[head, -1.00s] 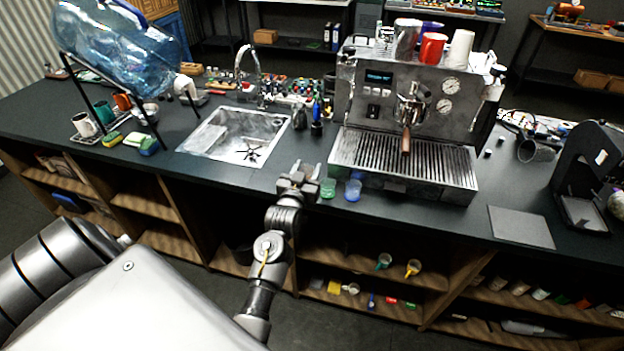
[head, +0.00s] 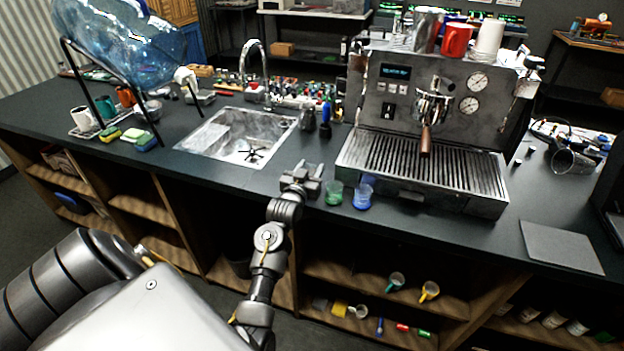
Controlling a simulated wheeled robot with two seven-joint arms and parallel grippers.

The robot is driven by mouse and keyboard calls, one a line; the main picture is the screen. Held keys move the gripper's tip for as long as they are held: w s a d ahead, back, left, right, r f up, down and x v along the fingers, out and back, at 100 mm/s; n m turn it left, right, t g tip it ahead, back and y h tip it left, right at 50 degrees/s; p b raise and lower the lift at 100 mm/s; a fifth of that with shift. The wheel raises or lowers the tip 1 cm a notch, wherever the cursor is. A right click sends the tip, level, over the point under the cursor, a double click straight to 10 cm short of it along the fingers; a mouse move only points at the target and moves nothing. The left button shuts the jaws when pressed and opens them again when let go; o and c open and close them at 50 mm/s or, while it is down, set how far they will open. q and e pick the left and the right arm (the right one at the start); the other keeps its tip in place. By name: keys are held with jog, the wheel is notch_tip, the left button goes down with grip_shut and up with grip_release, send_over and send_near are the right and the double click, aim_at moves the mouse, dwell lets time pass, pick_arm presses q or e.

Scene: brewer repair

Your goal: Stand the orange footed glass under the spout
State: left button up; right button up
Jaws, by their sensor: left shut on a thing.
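My left gripper (head: 303,178) is at the counter's front edge, left of the espresso machine. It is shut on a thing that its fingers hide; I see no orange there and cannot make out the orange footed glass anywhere. A green glass (head: 333,193) and a blue glass (head: 363,196) stand just right of the gripper, in front of the machine (head: 398,92). The spout area is under the group head (head: 433,104) with its wooden handle (head: 426,142), above the slatted drip tray (head: 400,165). No glass stands on the tray. My right gripper is not in view.
A sink (head: 240,135) lies left of the machine. A water bottle (head: 122,45) leans in a black rack at far left. A grey mat (head: 562,247) lies right of the machine. Red (head: 456,40) and white (head: 489,38) cups stand on the machine's top.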

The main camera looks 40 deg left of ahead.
pick_arm(q)
notch_tip(320, 180, down, 2)
jog(key=shift+a+f+b, duration=0.1)
jog(key=shift+f+b, duration=0.05)
jog(key=shift+b, duration=0.35)
jog(key=shift+w+f, duration=0.1)
jog(key=shift+f, duration=0.2)
jog(key=shift+r, duration=0.25)
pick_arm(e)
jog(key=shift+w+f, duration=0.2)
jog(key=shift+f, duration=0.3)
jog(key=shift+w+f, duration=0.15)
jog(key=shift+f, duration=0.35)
pick_arm(q)
jog(key=shift+f, duration=0.3)
jog(key=o, duration=1.1)
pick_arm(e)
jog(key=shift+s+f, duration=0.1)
pick_arm(q)
jog(key=shift+f+b, duration=0.15)
jog(key=shift+b, duration=0.45)
jog(key=b+v, duration=0.2)
jog(key=v, duration=0.9)
jog(key=shift+a, duration=0.15)
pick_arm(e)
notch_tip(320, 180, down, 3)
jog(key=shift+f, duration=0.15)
